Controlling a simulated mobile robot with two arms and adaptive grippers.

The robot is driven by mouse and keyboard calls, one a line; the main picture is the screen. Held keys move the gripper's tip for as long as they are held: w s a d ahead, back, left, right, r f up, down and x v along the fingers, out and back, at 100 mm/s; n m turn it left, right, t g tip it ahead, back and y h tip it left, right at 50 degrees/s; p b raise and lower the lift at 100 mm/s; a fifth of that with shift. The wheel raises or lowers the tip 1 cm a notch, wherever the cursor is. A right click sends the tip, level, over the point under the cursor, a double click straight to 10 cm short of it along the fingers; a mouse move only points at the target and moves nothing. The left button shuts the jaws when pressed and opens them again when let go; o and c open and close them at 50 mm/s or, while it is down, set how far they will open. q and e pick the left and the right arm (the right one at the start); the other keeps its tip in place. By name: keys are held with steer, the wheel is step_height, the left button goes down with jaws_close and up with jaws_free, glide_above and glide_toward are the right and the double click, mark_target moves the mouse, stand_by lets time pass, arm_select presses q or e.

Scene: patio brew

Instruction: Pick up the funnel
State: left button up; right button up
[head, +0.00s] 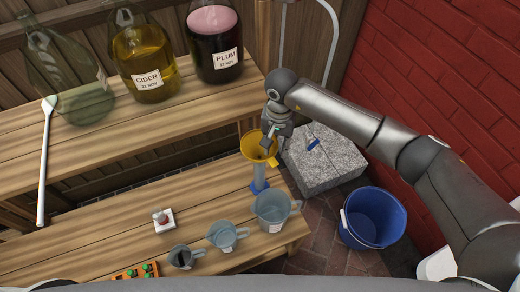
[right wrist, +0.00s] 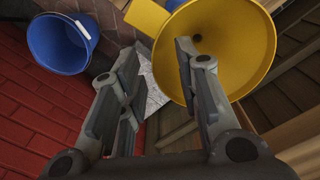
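The yellow funnel (head: 253,142) sits mouth up on top of a clear cylinder with a blue foot (head: 260,186), at the far right end of the lower bench. My right gripper (head: 270,138) is over the funnel's right side. In the right wrist view the gripper (right wrist: 157,50) is open with nothing between its pads that I can see held. There the funnel (right wrist: 240,35) fills the top right, and one finger overlaps its bowl. My left gripper is out of view.
A measuring jug (head: 270,208) stands near the cylinder. A blue bucket (head: 372,218) and a grey stone block (head: 325,160) are right.

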jaws_close()
steer(key=shift+r, duration=0.1)
